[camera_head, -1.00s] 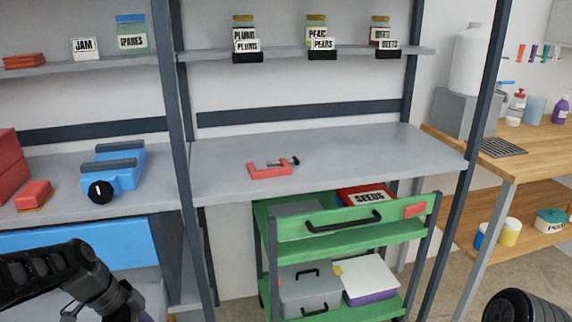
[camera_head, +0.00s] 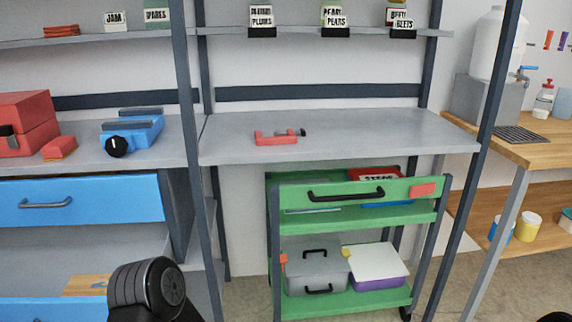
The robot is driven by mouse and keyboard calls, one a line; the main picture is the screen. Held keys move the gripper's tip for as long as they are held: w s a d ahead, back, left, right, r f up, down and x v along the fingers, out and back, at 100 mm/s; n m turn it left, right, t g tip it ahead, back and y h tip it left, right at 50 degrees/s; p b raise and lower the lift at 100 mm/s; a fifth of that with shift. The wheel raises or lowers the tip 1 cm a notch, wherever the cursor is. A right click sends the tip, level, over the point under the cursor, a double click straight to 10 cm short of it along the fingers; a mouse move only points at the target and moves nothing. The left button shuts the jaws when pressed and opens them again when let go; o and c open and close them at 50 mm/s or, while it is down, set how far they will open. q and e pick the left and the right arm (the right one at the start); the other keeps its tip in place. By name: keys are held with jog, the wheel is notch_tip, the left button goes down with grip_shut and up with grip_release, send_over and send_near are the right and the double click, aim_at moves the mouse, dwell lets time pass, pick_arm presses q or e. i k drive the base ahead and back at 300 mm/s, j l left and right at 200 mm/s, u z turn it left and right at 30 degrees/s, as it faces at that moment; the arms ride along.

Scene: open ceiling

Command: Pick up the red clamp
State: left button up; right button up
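The red clamp (camera_head: 277,138) lies on the grey middle shelf (camera_head: 350,141) of the rack, near its left part. It has a red C-shaped frame and a dark screw end pointing right. Part of my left arm shows at the bottom left, below and well apart from the clamp. Neither gripper's fingers show, and only a dark bit of my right arm shows at the bottom right edge.
A green cart (camera_head: 352,215) with a black handle stands under the shelf. Dark rack posts rise on both sides of the shelf. A blue vise (camera_head: 132,130) and a red toolbox (camera_head: 25,124) sit on the left bench. The shelf around the clamp is clear.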

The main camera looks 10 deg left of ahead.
aim_at(288, 137)
jog(key=i+l+u, duration=0.7)
jog(key=i+l, duration=0.05)
jog(key=i, duration=0.05)
